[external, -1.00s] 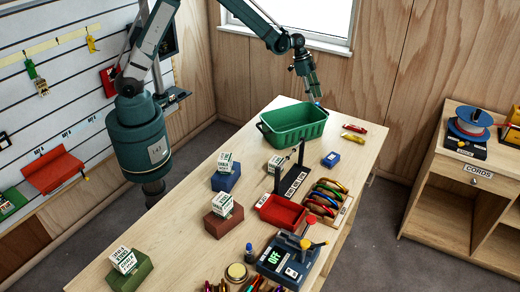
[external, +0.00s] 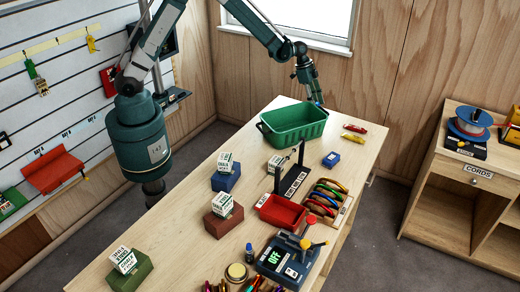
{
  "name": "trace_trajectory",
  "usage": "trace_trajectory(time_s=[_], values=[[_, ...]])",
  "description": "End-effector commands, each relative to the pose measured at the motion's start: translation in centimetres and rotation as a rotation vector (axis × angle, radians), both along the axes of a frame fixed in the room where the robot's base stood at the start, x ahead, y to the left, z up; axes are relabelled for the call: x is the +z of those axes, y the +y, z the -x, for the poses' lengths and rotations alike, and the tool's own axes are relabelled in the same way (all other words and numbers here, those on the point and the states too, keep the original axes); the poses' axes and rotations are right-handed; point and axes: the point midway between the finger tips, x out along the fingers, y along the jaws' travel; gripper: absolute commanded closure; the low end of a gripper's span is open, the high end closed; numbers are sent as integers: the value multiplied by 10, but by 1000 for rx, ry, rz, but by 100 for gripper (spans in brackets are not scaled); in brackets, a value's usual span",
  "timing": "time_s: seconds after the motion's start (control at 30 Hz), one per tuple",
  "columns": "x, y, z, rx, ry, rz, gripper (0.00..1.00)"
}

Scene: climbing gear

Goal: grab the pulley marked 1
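I cannot make out a pulley marked 1 in this view; any such mark is too small to read. A small red item (external: 355,128) and a small yellow item (external: 353,138) lie at the table's far right; I cannot tell whether either is a pulley. My gripper (external: 319,102) points down at the far end of the table, just behind the green bin (external: 294,125). It is small and dark here, so its fingers cannot be told apart, and nothing visible hangs from it.
A black stand (external: 290,185), red tray (external: 280,211), rack of coloured carabiners (external: 328,197) and blue device reading OFF (external: 285,262) crowd the table's right side.

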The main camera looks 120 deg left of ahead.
Motion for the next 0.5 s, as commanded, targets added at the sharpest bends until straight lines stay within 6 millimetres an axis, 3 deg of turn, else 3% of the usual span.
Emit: trace_trajectory(time_s=[0.2, 0.5], values=[[-16, 0, -7, 0, 0, 0, 64], [-20, 0, -8, 0, 0, 0, 64]])
